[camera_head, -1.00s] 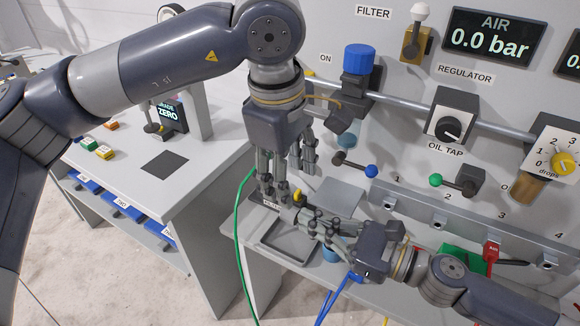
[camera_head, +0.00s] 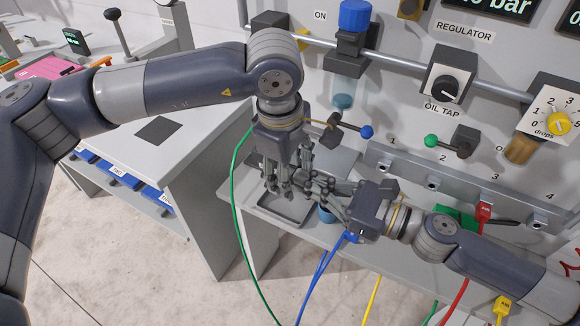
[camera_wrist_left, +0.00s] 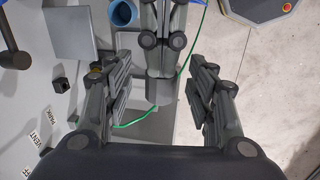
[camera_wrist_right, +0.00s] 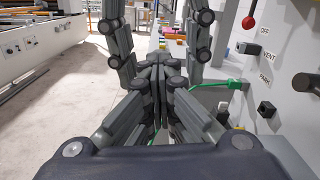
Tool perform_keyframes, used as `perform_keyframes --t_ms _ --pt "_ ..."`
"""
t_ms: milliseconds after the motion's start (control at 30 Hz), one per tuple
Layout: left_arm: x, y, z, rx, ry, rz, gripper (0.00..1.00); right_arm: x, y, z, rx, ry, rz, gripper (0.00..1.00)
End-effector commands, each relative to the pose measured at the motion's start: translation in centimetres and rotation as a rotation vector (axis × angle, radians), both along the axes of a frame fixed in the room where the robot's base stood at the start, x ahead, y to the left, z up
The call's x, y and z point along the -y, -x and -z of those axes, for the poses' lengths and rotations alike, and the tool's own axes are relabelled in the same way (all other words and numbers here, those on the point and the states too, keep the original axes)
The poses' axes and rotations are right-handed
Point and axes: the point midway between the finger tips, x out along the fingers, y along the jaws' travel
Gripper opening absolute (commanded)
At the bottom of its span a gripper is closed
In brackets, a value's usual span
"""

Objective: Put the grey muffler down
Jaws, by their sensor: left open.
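My left gripper (camera_head: 280,190) points down over the bench shelf, above a shallow grey tray (camera_head: 294,221). In the left wrist view its fingers stand wide apart, with my right gripper's fingers between them. My right gripper (camera_head: 310,184) reaches in from the right, close to the left fingers.
A blue cup (camera_wrist_left: 122,13) stands near the tray. The panel behind carries a blue-handled valve (camera_head: 354,16), the oil tap (camera_head: 449,75) and a row of ports. A green hose (camera_head: 235,205) and blue hoses (camera_head: 315,285) hang in front. A side table (camera_head: 200,145) stands left.

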Motion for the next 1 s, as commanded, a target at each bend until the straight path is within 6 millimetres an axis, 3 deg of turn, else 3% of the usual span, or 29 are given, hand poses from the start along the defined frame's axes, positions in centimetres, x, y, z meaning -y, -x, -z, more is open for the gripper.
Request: perform_keyframes --t_ms 33,200,233,300,400,1000 --pt "0.01 0.01 -0.01 0.000 0.000 0.000 0.45 0.00 0.00 -0.01 0.000 0.000 0.000 0.00" --pt "0.01 0.01 -0.02 0.000 0.000 0.000 0.06 0.00 0.00 -0.01 0.000 0.000 0.000 0.00" --pt "0.01 0.01 -0.02 0.000 0.000 0.000 0.04 -0.01 0.01 -0.01 0.000 0.000 0.000 0.00" --pt "0.01 0.01 -0.03 0.000 0.000 0.000 0.04 -0.01 0.03 -0.02 0.000 0.000 -0.001 0.00" --pt "0.02 -0.01 -0.04 0.000 0.000 0.000 0.00 -0.03 0.04 -0.02 0.000 -0.001 -0.001 0.18" --pt "0.08 0.01 -0.07 0.001 0.003 0.000 0.00 -0.07 0.09 -0.02 -0.001 -0.001 -0.003 0.24"
